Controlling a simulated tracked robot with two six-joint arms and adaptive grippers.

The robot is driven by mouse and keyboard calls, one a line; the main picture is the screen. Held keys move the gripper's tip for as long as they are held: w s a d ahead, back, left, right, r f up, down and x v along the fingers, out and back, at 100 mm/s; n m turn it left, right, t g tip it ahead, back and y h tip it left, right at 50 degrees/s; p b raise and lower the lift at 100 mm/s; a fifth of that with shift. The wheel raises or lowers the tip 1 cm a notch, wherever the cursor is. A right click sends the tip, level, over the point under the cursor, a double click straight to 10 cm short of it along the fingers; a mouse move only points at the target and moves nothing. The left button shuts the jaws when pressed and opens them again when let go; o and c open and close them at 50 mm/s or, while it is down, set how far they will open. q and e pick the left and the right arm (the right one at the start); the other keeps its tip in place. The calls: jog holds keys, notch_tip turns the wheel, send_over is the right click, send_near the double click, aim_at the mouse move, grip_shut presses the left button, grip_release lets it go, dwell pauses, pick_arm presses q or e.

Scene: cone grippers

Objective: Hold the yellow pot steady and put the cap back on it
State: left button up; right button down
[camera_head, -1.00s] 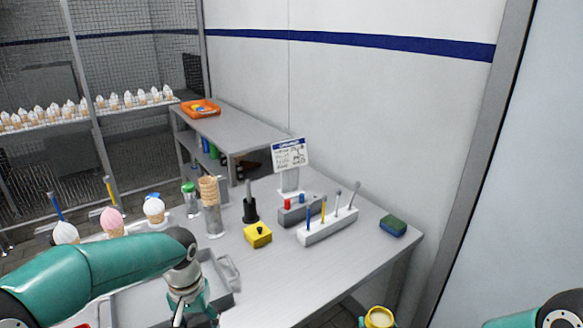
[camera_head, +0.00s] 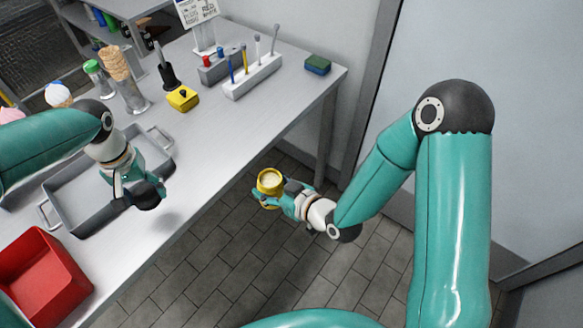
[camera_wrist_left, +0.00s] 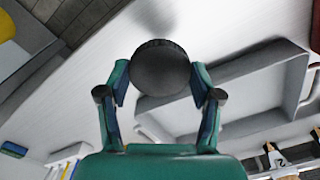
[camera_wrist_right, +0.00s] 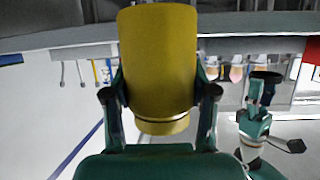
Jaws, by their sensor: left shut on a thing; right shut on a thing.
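The yellow pot (camera_head: 270,180) is held upright in my right gripper (camera_head: 279,191), beyond the table's front edge and above the tiled floor. Its top shows a pale inside with no cap on it. In the right wrist view the pot (camera_wrist_right: 158,60) fills the space between the fingers of my right gripper (camera_wrist_right: 160,92). My left gripper (camera_head: 138,187) is shut on the black round cap (camera_head: 147,197) above the table's front part. The cap (camera_wrist_left: 160,68) sits between both fingers in the left wrist view. Cap and pot are well apart.
A grey metal tray (camera_head: 77,206) lies under my left arm and a red bin (camera_head: 42,275) stands at lower left. A yellow block (camera_head: 183,98), a white tool holder (camera_head: 252,76) and a green-blue sponge (camera_head: 318,64) stand further back. Open floor lies around the pot.

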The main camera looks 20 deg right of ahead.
jog(key=a, duration=0.1)
jog(key=a+n+y, duration=0.1)
jog(key=s+a+g, duration=0.1)
jog(key=shift+s+a+f+n+y, duration=0.1)
jog(key=shift+a+f+n+y, duration=0.15)
jog(key=shift+f+n+y, duration=0.15)
pick_arm(q)
jog(key=shift+s+r, duration=0.15)
jog(key=shift+s, duration=0.05)
jog(key=w+d+r+m, duration=0.1)
jog(key=d+r, duration=0.2)
jog(key=d, duration=0.8)
jog(key=r+m, duration=0.2)
jog(key=m, duration=0.1)
send_over(271, 189)
jog(key=w+a, duration=0.2)
jog(key=a, duration=0.1)
jog(key=shift+s+d+f, duration=0.1)
jog(key=shift+s+f, duration=0.05)
jog(key=shift+s, duration=0.05)
jog(key=shift+f, duration=0.1)
jog(key=shift+f, duration=1.95)
